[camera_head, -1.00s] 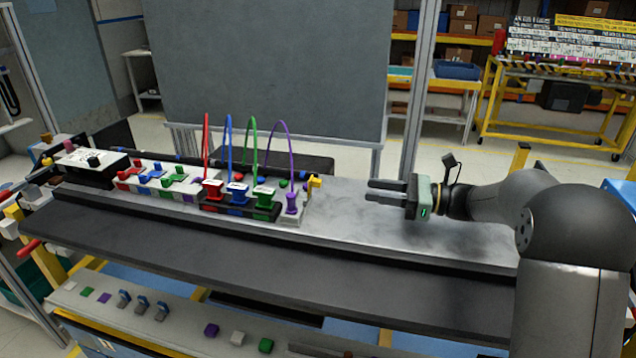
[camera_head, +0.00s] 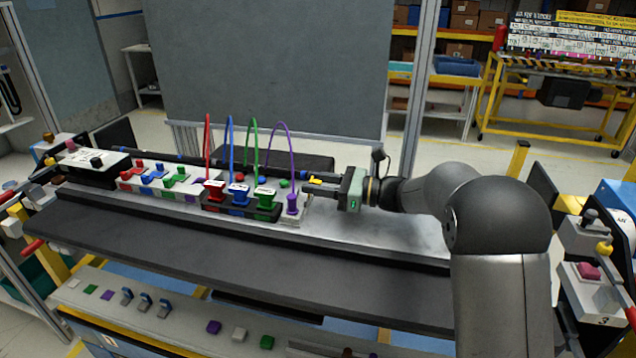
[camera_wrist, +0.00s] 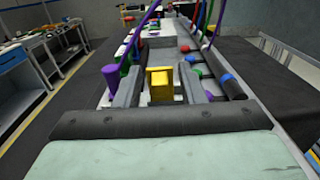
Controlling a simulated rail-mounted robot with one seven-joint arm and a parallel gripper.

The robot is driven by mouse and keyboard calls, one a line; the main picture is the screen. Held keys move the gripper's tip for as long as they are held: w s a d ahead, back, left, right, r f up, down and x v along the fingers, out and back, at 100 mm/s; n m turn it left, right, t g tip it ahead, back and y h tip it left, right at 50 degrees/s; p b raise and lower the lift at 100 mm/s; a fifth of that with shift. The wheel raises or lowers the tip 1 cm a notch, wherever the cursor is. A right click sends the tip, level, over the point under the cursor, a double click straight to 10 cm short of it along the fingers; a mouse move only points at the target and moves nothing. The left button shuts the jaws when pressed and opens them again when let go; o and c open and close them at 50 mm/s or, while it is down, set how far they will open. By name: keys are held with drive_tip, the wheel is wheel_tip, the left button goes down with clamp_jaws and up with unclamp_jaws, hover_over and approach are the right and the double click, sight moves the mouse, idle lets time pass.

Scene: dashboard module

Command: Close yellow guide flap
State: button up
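The yellow guide flap (camera_head: 316,181) is at the right end of the row of connector blocks on the grey bench. In the wrist view the yellow flap (camera_wrist: 160,86) lies between my two fingers. My gripper (camera_head: 322,187) has come in from the right, its fingers pointing left along the row. In the wrist view my gripper (camera_wrist: 160,88) is open, with a gap on each side of the flap. I cannot tell whether either finger touches it. In the head view the fingers partly hide the flap and its mount.
A purple plug (camera_head: 292,204) with a looped purple cable stands just left of my fingertips. Green (camera_head: 265,202), blue (camera_head: 239,196) and red (camera_head: 214,192) plugs with upright cable loops stand further left. The bench top right of the row is clear under my arm.

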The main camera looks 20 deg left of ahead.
drive_tip(key=shift+c, duration=0.3)
drive_tip(key=c, duration=0.7)
drive_tip(key=shift+r+p, duration=0.15)
drive_tip(key=shift+p, duration=0.15)
